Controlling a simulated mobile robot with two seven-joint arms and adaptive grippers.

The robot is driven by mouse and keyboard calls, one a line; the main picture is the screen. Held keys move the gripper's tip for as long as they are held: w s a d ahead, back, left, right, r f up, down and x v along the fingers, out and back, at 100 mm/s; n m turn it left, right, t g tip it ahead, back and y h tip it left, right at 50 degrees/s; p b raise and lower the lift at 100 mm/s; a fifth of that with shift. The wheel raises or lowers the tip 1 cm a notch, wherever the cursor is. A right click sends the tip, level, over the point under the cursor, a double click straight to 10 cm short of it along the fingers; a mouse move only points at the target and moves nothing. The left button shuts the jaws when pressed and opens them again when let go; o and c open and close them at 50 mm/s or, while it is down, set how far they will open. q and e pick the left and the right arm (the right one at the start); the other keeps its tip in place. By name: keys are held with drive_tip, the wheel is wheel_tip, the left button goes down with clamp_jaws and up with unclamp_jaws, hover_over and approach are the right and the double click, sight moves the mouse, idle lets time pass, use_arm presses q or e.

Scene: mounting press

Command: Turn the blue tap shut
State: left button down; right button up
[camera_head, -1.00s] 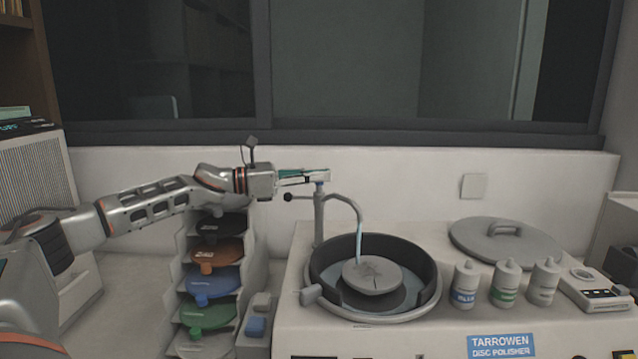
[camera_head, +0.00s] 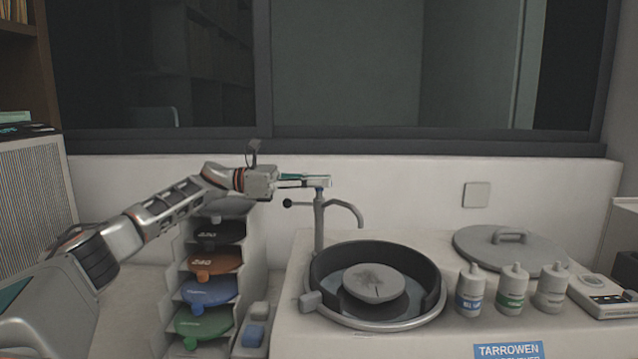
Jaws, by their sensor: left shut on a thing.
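The blue tap sits on top of a grey upright spout pipe (camera_head: 319,225) behind the polisher bowl. Only a small blue part of the tap (camera_head: 319,189) shows under my fingers. My left gripper (camera_head: 318,182) reaches in from the left and is shut on the tap. The curved spout ends above the back of the bowl (camera_head: 430,310), and no water stream shows from it. A grey disc (camera_head: 374,282) lies in the bowl. My right gripper is not in view.
A rack of coloured discs (camera_head: 208,290) stands below my left arm. A blue-labelled bottle (camera_head: 470,290), a green-labelled bottle (camera_head: 512,290) and a grey bottle (camera_head: 551,288) stand right of the bowl. A round lid (camera_head: 480,245) lies behind them.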

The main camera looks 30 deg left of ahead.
use_arm(q)
drive_tip(key=c, duration=2.2)
unclamp_jaws()
drive_tip(key=v, duration=1.2)
drive_tip(key=shift+f, duration=0.1)
drive_tip(key=shift+w, duration=0.1)
